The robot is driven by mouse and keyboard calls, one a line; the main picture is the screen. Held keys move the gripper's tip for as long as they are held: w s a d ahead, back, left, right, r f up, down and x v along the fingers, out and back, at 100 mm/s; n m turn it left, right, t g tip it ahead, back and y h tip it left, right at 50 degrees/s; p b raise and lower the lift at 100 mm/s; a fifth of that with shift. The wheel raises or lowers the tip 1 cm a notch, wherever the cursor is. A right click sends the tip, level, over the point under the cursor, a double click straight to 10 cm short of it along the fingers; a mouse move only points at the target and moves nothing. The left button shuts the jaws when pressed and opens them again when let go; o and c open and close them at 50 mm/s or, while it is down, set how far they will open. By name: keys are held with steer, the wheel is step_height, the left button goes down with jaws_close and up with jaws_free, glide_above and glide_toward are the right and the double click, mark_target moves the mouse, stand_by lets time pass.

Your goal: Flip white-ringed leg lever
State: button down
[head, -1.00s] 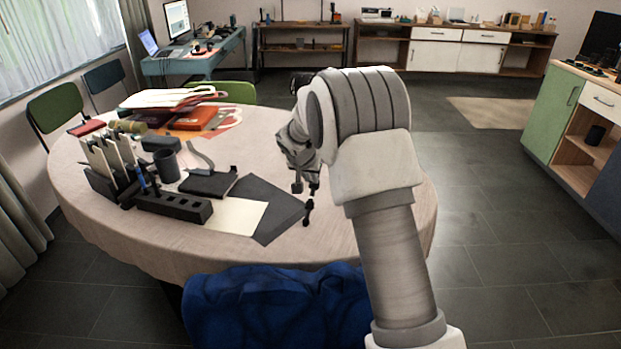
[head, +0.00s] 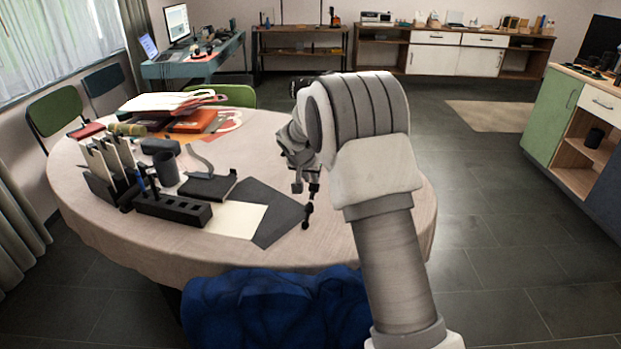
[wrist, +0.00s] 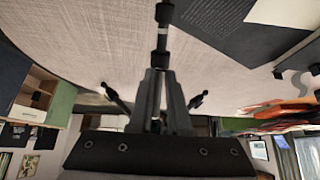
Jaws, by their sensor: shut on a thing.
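A small black tripod stands on the round table (head: 330,240), near its right front part. Its white-ringed leg (wrist: 162,42) points up the middle of the wrist view, with a pale ring and a dark foot. The other two legs, one at left (wrist: 118,98) and one at right (wrist: 197,100), spread out beside my gripper. My gripper (wrist: 160,75) is shut on the tripod at the inner end of the white-ringed leg. The fingers hide the lever, so I cannot tell its position. In the head view the leg (head: 308,208) shows below my gripper (head: 306,187).
A dark mat (head: 280,212) and cream sheet (head: 238,218) lie left of the tripod. A black block with holes (head: 172,208), a grey cup (head: 166,168) and a dark case (head: 208,187) stand farther left. A blue chair (head: 270,310) is at the front.

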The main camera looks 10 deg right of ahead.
steer(key=shift+w+d+r, duration=0.2)
steer(key=shift+w+r, duration=0.1)
steer(key=shift+w, duration=0.1)
stand_by(0.4)
steer(key=c, duration=1.6)
jaws_free()
steer(key=c, duration=1.3)
jaws_free()
steer(key=shift+s, duration=0.1)
steer(key=shift+v, duration=2.95)
